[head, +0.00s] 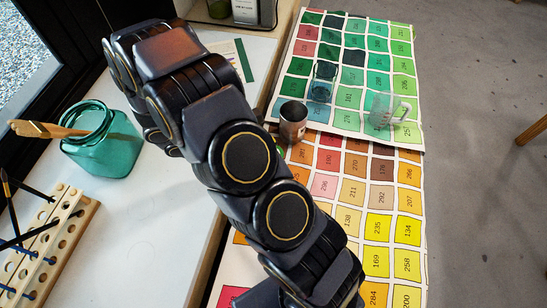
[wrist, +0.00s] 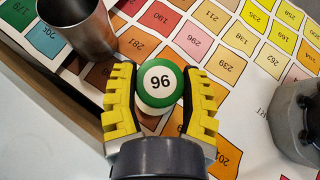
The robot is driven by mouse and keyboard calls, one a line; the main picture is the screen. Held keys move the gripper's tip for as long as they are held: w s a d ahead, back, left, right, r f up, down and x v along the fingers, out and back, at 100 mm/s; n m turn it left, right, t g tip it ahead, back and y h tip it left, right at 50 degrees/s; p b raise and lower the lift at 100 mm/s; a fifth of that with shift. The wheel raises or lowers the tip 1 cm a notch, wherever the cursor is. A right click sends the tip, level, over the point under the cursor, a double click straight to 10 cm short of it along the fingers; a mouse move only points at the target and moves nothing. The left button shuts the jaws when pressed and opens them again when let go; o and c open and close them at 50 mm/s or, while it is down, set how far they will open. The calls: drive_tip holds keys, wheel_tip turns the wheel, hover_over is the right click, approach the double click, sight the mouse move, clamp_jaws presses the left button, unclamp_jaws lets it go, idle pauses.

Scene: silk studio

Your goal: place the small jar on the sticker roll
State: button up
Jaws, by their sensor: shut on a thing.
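The small jar (wrist: 160,83), with a green rim and a white round label reading 96, is between the yellow-padded fingers of my gripper (wrist: 161,76). The fingers are shut on it from both sides. In the head view only a small green part of it (head: 281,150) shows beside my arm, which hides most of the gripper. I cannot make out the sticker roll in either view.
The metal cup (head: 293,122) stands close to my gripper. A clear bluish glass (head: 322,80) and a clear mug (head: 385,112) stand on the green swatches. A teal jar (head: 103,150) with a brush and a wooden rack (head: 50,240) are at the left. The yellow swatches are clear.

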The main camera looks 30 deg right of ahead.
drive_tip(key=shift+f, duration=1.4)
drive_tip(key=o, duration=1.1)
drive_tip(key=shift+f, duration=0.1)
drive_tip(key=shift+c, duration=0.2)
drive_tip(key=v, duration=1.1)
drive_tip(key=s+r+m+t+y, duration=0.1)
drive_tip(key=s+r+m+y, duration=0.9)
drive_tip(key=s+r+m, duration=0.5)
drive_tip(key=shift+s+a+r+y, duration=0.45)
drive_tip(key=shift+s+r, duration=1)
drive_tip(key=shift+s, duration=0.5)
